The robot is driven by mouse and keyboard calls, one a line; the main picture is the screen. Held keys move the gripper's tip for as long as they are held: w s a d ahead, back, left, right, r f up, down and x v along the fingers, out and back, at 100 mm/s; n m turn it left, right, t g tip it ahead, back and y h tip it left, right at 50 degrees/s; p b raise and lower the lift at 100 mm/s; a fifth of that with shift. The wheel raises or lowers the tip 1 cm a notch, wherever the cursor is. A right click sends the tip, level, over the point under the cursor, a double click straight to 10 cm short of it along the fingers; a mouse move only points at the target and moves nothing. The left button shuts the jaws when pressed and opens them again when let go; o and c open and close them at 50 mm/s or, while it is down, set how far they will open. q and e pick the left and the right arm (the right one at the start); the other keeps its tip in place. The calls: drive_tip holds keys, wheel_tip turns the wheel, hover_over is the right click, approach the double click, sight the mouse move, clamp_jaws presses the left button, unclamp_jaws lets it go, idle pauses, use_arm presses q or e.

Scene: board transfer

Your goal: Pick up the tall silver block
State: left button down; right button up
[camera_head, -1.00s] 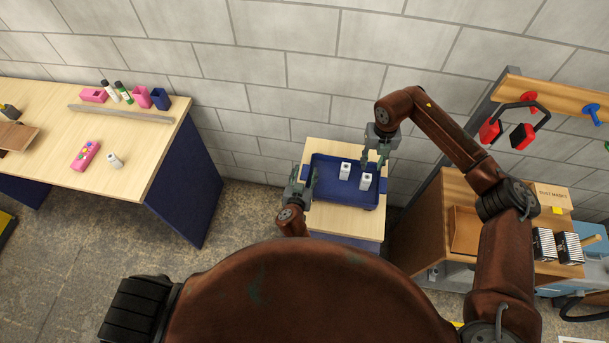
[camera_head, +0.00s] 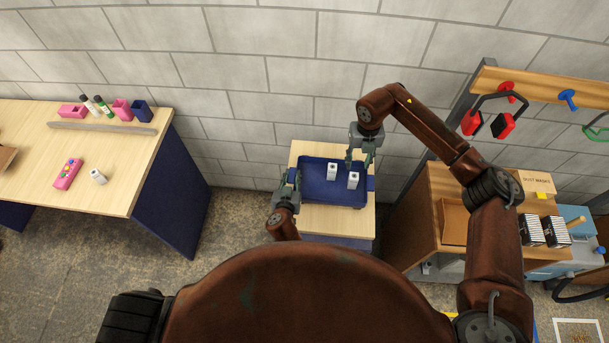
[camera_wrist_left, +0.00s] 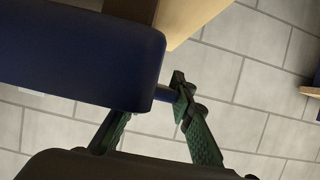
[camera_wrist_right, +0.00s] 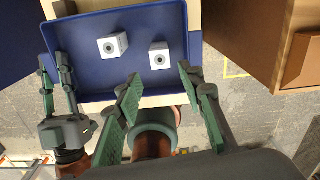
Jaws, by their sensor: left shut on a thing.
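Two pale silver-white blocks with a dark round hole on top stand upright in the blue tray (camera_head: 322,199). The left one (camera_head: 332,172) and right one (camera_head: 353,180) also show in the right wrist view (camera_wrist_right: 112,45) (camera_wrist_right: 159,55). My left gripper (camera_head: 290,182) is shut on the tray's left handle; the left wrist view shows its fingers (camera_wrist_left: 150,115) around the blue handle bar. My right gripper (camera_head: 360,160) is open and empty, above the tray's right part. Its fingers (camera_wrist_right: 160,85) are apart, touching neither block. A similar pale block (camera_head: 98,177) stands on the left table.
The tray rests on a small wooden-topped stand (camera_head: 310,220). The left table (camera_head: 120,160) holds a pink case (camera_head: 67,174), bottles and cups. A wooden cabinet (camera_head: 440,220) stands close to the right of the stand. A brick wall is behind.

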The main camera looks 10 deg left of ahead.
sight(354, 176)
drive_tip(key=shift+o, duration=0.7)
drive_tip(key=shift+s+d+r+t, duration=0.1)
drive_tip(key=shift+s+d+t, duration=0.1)
drive_tip(key=shift+t, duration=0.2)
drive_tip(key=shift+s+d+r+m+t, duration=0.2)
drive_tip(key=shift+s+m+t, duration=0.25)
drive_tip(key=shift+t, duration=0.35)
drive_tip(key=f, duration=0.3)
drive_tip(key=w+f+t, duration=0.1)
drive_tip(key=f, duration=0.3)
drive_tip(key=f+t, duration=0.1)
drive_tip(key=f, duration=0.2)
drive_tip(key=shift+w+a+f+m, duration=0.15)
drive_tip(key=shift+a+f+m, duration=0.15)
drive_tip(key=shift+a+m, duration=0.1)
drive_tip(key=shift+c, duration=0.7)
clamp_jaws()
